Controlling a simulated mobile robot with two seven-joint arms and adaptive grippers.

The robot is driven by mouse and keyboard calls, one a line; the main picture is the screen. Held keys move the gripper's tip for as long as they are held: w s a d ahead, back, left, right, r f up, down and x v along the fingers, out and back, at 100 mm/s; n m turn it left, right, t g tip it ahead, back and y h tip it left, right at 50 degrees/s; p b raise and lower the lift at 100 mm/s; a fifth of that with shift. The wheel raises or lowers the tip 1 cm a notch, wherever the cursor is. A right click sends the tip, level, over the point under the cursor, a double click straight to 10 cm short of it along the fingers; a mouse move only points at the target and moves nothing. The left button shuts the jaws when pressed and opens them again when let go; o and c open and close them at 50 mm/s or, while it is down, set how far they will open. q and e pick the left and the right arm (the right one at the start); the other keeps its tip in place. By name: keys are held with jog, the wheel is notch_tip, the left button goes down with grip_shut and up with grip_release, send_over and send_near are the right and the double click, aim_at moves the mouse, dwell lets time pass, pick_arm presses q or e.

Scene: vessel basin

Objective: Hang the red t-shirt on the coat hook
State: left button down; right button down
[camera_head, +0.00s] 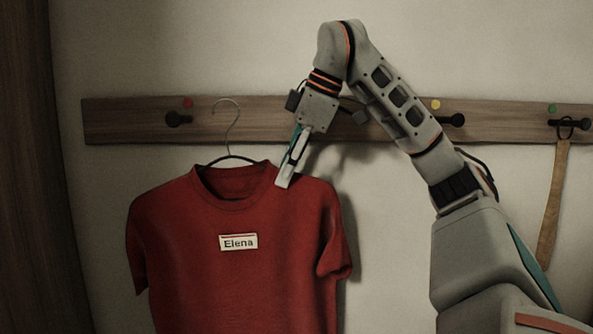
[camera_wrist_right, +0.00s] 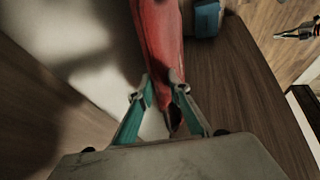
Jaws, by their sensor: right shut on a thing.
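The red t-shirt (camera_head: 235,275) hangs upright on a hanger, with a label reading "Elena" on its chest. The hanger's metal hook (camera_head: 229,118) rises above the collar in front of the rail, apart from the nearest black peg. My right gripper (camera_head: 283,180) is shut on the shirt's shoulder, just right of the collar; the wrist view shows red cloth (camera_wrist_right: 158,35) between its fingers. Black coat hooks sit on the wooden rail (camera_head: 130,128): one under a red dot (camera_head: 178,119), one under a yellow dot (camera_head: 452,120), one under a green dot (camera_head: 570,124). My left gripper is out of view.
A long brown thing (camera_head: 553,205) with a loop hangs from the green-dot hook. A dark wooden panel (camera_head: 28,170) stands at the left. The wrist view shows a blue thing (camera_wrist_right: 206,18) and a tool (camera_wrist_right: 298,32) below. My right arm covers part of the rail.

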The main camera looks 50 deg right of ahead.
aim_at(240, 170)
jog(key=shift+w+a, duration=0.65)
jog(key=shift+w, duration=0.15)
jog(key=shift+w+a, duration=1.4)
jog(key=shift+w, duration=0.15)
jog(key=shift+w+a+f, duration=0.1)
jog(key=shift+w+a, duration=0.85)
jog(key=shift+w, duration=0.25)
jog(key=shift+a+f+b, duration=0.1)
jog(key=shift+f+b, duration=0.2)
jog(key=shift+f, duration=0.05)
jog(key=shift+w+f+b, duration=0.15)
jog(key=shift+f+b, duration=0.2)
jog(key=shift+f, duration=0.25)
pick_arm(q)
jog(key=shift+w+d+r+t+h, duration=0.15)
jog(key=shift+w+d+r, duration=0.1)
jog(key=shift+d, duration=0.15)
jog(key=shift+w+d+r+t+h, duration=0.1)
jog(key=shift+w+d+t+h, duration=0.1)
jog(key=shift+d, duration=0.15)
pick_arm(e)
jog(key=shift+a+f, duration=0.1)
jog(key=shift+f, duration=0.05)
